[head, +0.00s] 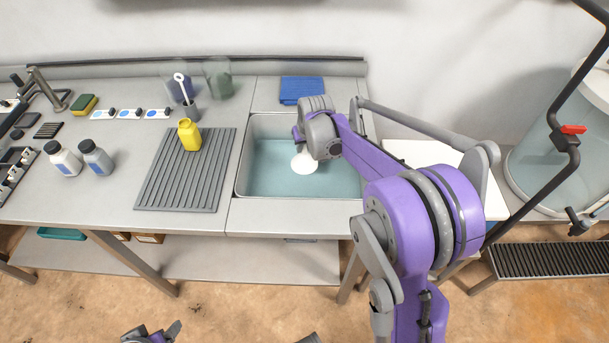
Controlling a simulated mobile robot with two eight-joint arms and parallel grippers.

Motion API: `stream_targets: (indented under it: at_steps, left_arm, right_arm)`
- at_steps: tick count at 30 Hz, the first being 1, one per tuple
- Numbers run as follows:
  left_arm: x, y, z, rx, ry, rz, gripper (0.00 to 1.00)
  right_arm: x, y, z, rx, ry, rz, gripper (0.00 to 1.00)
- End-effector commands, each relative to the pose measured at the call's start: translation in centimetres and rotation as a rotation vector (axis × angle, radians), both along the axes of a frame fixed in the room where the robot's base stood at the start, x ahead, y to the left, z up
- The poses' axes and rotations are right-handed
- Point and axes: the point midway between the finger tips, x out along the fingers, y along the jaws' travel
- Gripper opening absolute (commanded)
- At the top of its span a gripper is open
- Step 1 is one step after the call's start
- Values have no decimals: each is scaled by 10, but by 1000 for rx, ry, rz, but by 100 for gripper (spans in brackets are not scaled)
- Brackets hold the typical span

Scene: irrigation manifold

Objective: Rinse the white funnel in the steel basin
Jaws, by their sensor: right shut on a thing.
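The white funnel (304,163) is over the steel basin (243,190), which holds pale blue-green water. My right gripper (299,140) reaches into the basin from the right and is shut on the funnel. The wrist hides the upper part of the funnel. I cannot tell whether its lower edge touches the water. Part of my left gripper (152,334) shows at the bottom edge, low in front of the bench and away from the basin.
A grey ribbed drain mat (160,193) with a yellow bottle (189,135) lies left of the basin. A blue folded cloth (302,89) lies behind it. A clear tank (545,150) stands at right.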

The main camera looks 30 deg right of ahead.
Motion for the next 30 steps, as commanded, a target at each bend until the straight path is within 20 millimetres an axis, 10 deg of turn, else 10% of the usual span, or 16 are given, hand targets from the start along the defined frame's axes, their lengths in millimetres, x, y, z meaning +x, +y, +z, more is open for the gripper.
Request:
stream_targets:
  at_steps: [30]
  left_arm:
    - [15,0,60,0,-29,0,80]
  right_arm:
    - [0,0,85,0,-2,0,0]
